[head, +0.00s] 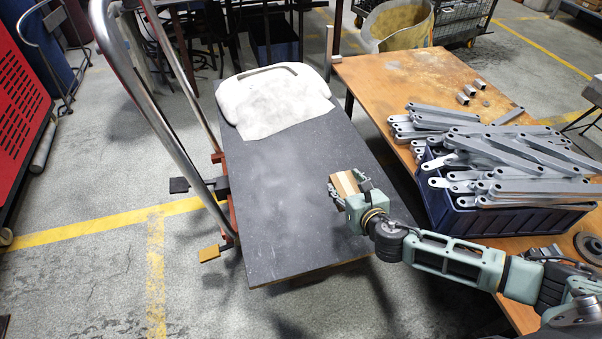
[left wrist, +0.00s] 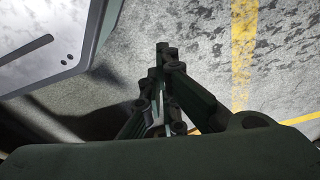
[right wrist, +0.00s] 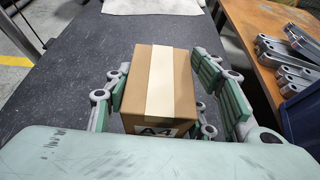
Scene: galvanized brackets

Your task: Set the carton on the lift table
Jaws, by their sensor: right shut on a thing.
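The carton (head: 344,184) is a small brown box with a pale tape strip; in the right wrist view (right wrist: 158,85) it shows an "A4" label. My right gripper (head: 350,190) is shut on it, with fingers on both sides (right wrist: 163,88). The carton is over the right part of the lift table's dark top (head: 290,200); I cannot tell whether it touches the top. My left gripper (left wrist: 160,75) shows only in the left wrist view, fingers together, nothing visible between them, above the grey floor.
At right, a wooden table (head: 400,75) bears a blue crate (head: 470,218) heaped with galvanized brackets (head: 500,150). The near dark top is clear.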

